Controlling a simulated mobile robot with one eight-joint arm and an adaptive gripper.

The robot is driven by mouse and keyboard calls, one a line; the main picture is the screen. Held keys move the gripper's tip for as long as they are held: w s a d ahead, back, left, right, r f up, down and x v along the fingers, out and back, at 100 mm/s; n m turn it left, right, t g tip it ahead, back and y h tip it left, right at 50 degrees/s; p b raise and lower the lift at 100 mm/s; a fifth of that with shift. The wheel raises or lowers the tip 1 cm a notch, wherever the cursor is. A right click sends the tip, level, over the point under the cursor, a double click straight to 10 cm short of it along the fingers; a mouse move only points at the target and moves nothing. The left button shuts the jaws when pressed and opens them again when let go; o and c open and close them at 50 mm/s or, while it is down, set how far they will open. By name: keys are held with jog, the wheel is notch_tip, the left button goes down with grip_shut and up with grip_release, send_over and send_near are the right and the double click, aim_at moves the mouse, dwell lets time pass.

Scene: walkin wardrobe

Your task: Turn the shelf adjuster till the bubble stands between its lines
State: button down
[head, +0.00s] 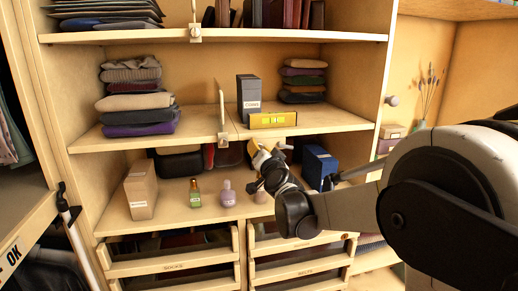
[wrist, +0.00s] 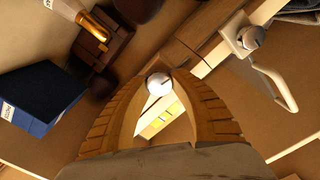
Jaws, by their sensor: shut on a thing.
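A yellow spirit level (head: 272,119) lies on the middle shelf's front (head: 205,132), in front of a dark grey box. Its vial shows yellow-green, but the bubble and lines are too small to read. My gripper (head: 264,158) is just under that shelf's front edge, below the level. In the wrist view my gripper's (wrist: 158,82) tan ribbed fingers close in on a round silver knob, the shelf adjuster (wrist: 159,84), and are shut on it. The adjuster is hidden by my gripper in the head view.
A blue box (head: 319,167) stands right of my gripper on the lower shelf; it also shows in the wrist view (wrist: 42,97). Bottles (head: 227,194) and a cardboard box (head: 140,190) stand left. A bracket (head: 222,139) sits on the middle shelf's edge. Drawers (head: 175,268) lie below.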

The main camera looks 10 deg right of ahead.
jog(key=shift+r+m+p, duration=0.15)
jog(key=shift+m+p, duration=0.3)
jog(key=shift+m, duration=0.45)
jog(key=m, duration=0.3)
jog(key=shift+p, duration=0.3)
jog(key=shift+f, duration=0.2)
jog(key=c, duration=1.1)
grip_release()
jog(key=shift+o, duration=0.2)
jog(key=s, duration=1.2)
